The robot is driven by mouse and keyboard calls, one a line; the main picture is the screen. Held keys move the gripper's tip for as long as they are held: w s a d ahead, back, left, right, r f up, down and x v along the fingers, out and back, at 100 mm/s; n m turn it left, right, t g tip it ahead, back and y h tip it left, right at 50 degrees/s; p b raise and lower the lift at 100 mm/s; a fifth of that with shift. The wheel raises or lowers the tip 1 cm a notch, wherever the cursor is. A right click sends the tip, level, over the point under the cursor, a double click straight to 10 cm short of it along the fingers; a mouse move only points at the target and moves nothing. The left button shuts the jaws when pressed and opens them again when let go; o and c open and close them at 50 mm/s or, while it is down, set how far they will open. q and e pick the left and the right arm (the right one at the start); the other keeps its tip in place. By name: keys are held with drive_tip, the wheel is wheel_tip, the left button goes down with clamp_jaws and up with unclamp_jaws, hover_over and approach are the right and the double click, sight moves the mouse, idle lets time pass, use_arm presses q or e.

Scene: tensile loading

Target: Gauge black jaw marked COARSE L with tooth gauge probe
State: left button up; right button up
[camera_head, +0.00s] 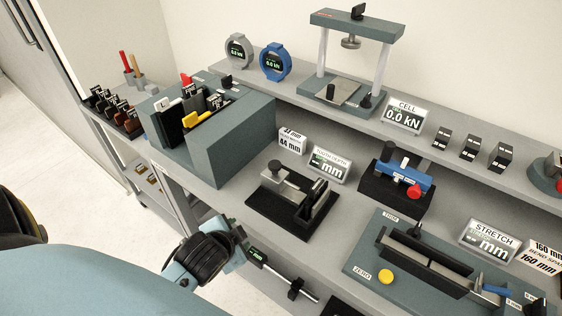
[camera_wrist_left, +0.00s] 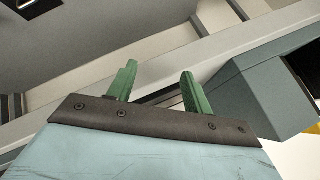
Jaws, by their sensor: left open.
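My left gripper (camera_wrist_left: 158,88) shows in the left wrist view, its two green fingers apart with nothing between them. Several small labelled jaws, black and brown, stand in a rack (camera_head: 112,108) at the far left. Their labels are too small to read, so I cannot tell which is COARSE L. A black stand (camera_head: 268,205) with metal parts sits mid-bench before a display (camera_head: 327,165) that seems to read tooth depth. I cannot single out the probe. My right gripper is out of view.
A teal slotted block (camera_head: 232,135) stands right of the rack and also shows in the left wrist view (camera_wrist_left: 245,100). A teal stretch fixture (camera_head: 372,262) fills the right. A press (camera_head: 357,22) stands behind.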

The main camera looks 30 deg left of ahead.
sight(282, 178)
use_arm(q)
drive_tip(key=w+a+r+m+t+h, duration=0.1)
drive_tip(key=w+a+r+m+t, duration=0.4)
drive_tip(key=m, duration=0.6)
drive_tip(key=w+a+r+m+t+h, duration=0.2)
drive_tip(key=w+a+r+m+t, duration=0.15)
drive_tip(key=r+m+t, duration=0.5)
drive_tip(key=s+d+f+m+g+h, duration=0.1)
drive_tip(key=d+f+m+g+h, duration=0.2)
drive_tip(key=m, duration=0.5)
drive_tip(key=d+f+m+g+h, duration=0.1)
drive_tip(key=f+m+g+h, duration=0.15)
drive_tip(key=m+h, duration=0.4)
drive_tip(key=shift+m+y, duration=0.7)
drive_tip(key=shift+y, duration=0.15)
drive_tip(key=x, duration=0.4)
drive_tip(key=p+x, duration=0.1)
drive_tip(key=x, duration=0.3)
drive_tip(key=p+x, duration=0.1)
drive_tip(key=x, duration=0.3)
drive_tip(key=shift+w+r, duration=0.35)
drive_tip(key=shift+c, duration=0.2)
clamp_jaws()
